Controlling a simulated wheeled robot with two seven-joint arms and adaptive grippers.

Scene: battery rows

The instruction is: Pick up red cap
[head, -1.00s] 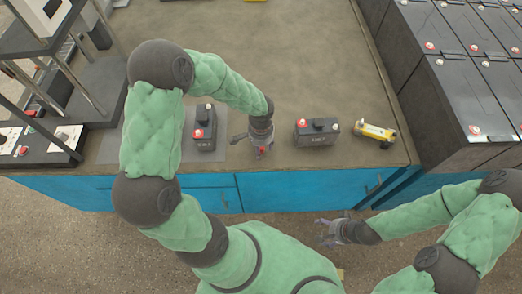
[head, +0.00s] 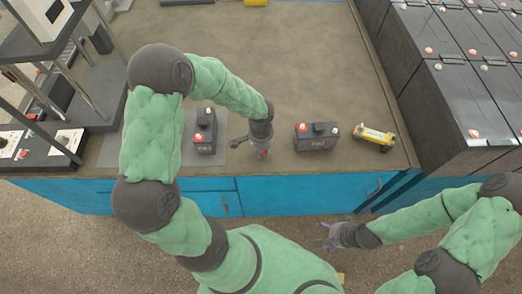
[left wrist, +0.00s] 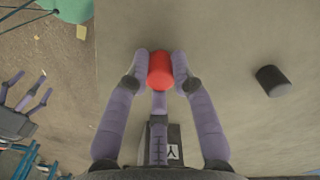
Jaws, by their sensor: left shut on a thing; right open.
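The red cap (left wrist: 160,70) is between the fingertips of my left gripper (left wrist: 160,75) in the left wrist view. The fingers touch it on both sides. In the head view my left gripper (head: 262,152) points down over the front part of the table, between two dark batteries, and the cap is mostly hidden by the fingers. Whether the cap touches the table is hard to tell. My right gripper (head: 330,236) is open and empty in front of the table, low at its front edge.
One battery (head: 205,135) stands on a grey mat left of my left gripper, another battery (head: 316,137) to its right. A yellow tool (head: 374,136) lies further right. A black cap (left wrist: 271,80) lies on the table (head: 300,60). Large battery rows (head: 470,90) stand at the right.

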